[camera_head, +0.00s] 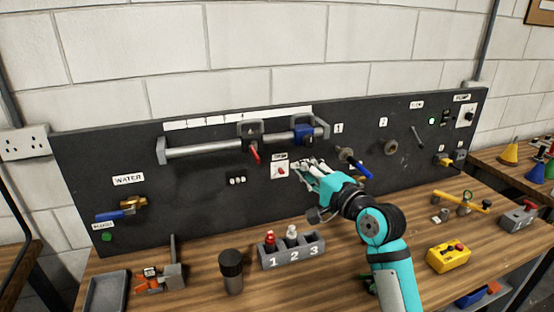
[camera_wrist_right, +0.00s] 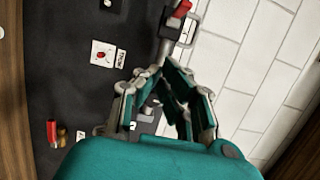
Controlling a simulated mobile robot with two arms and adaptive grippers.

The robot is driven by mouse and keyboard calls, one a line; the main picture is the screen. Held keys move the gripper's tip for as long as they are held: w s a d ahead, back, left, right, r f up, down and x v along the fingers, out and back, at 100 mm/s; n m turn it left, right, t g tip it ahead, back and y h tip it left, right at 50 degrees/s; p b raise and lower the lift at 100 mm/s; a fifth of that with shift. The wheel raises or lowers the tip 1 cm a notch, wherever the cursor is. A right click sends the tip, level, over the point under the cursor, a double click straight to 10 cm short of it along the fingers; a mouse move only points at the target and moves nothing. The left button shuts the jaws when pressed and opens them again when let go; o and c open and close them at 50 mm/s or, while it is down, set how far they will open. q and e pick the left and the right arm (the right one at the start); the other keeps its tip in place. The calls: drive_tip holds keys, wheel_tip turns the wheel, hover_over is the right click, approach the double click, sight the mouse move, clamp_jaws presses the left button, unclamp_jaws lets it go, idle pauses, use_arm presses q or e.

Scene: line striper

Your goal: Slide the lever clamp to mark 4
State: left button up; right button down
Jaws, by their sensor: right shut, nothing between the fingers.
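A grey rail (camera_head: 205,149) runs across the upper part of the black panel, under a white scale strip (camera_head: 225,118) whose marks are too small to read. A clamp with a red lever (camera_head: 253,153) sits near the middle of the rail, the lever hanging down. A dark blue block (camera_head: 303,135) sits near the right end. My right gripper (camera_head: 303,166) is shut and empty, below the blue block and apart from the rail. The right wrist view shows its fingers (camera_wrist_right: 160,77), with part of the rail hardware and a red piece (camera_wrist_right: 182,9) beyond them. My left gripper is out of view.
A switch plate with a red knob (camera_head: 281,170) is just left of my right gripper. A blue-handled fitting (camera_head: 355,164) projects to its right. A numbered block (camera_head: 291,252) and a dark cylinder (camera_head: 231,272) stand on the bench below. Wall space below the rail's left half is fairly clear.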

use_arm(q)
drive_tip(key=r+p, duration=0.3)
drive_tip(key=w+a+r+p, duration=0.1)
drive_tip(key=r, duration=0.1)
use_arm(e)
drive_tip(key=w+a, duration=0.3)
drive_tip(key=a, duration=0.5)
drive_tip(key=shift+a, duration=0.15)
drive_tip(key=shift+w, duration=0.1)
